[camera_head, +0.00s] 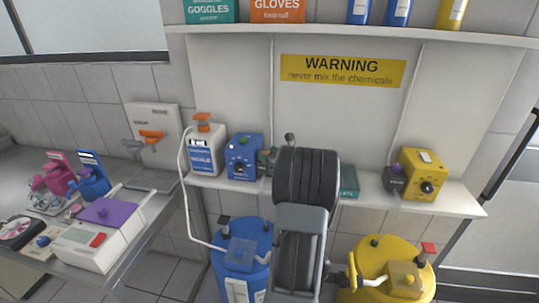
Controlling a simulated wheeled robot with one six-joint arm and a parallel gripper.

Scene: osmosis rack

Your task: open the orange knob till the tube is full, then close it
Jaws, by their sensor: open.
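An orange knob (152,135) sits on the front of a white upright panel (150,113) at the left. A grey spout-like part (131,147) juts out to its left, above a grey ledge (150,179). A second orange piece (202,119) tops a white and blue container (203,153) on the shelf. I cannot make out a tube under the spout or any level in one. My own dark arm fills the middle of the view, to the right of both orange parts. My gripper does not show; the arm probably hides it.
A blue pump box (244,157) and a yellow one (424,175) stand on the shelf (455,204). Blue (240,286) and yellow (396,267) drums stand below. A white hose (182,190) hangs by the container. The left bench holds a purple-lidded device (104,211).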

